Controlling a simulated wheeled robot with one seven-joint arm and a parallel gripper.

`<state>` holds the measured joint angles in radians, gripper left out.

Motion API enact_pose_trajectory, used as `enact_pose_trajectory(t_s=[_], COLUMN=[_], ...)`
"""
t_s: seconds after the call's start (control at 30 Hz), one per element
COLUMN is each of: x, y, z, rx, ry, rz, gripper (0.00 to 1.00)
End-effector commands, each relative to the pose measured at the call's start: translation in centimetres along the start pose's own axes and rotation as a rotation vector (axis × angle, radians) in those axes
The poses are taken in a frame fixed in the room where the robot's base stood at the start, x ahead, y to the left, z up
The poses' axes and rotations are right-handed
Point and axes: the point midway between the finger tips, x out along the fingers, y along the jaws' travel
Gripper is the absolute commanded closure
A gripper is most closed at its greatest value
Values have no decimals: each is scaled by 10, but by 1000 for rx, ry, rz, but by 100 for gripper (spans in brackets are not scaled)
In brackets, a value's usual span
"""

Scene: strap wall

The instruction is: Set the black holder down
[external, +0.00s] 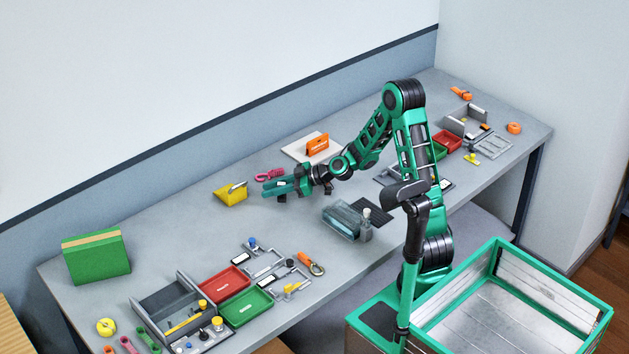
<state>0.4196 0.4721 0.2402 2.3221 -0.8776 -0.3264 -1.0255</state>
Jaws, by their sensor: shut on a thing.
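My gripper (270,187) is shut, reaching left from the arm above the middle of the workbench. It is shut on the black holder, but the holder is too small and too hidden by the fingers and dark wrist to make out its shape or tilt. I cannot tell whether it touches the bench (180,232). A yellow holder-like block (230,194) with a grey piece at its top stands left of the fingertips. A pink-red strap or clip (270,174) shows just behind the fingers.
A clear box (341,220) and a dark mat (373,215) are right of the gripper. An orange item (317,144) is on a white board behind. Red (223,283) and green (247,307) trays are front left, a green case (97,257) far left. Bench between is clear.

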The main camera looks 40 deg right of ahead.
Motion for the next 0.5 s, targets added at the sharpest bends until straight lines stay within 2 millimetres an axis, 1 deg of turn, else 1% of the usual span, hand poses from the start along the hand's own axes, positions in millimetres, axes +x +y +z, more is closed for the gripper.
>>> enact_pose_trajectory(t_s=[0.03, 0.1, 0.2, 0.5], x=[3, 7, 10, 11], y=[-1, 0, -1, -1], z=[8, 16, 24, 26], rx=[5, 6, 3, 1], ry=[-2, -1, -1, -1], rz=[-2, -2, -1, 0], gripper=[100, 100, 100, 100])
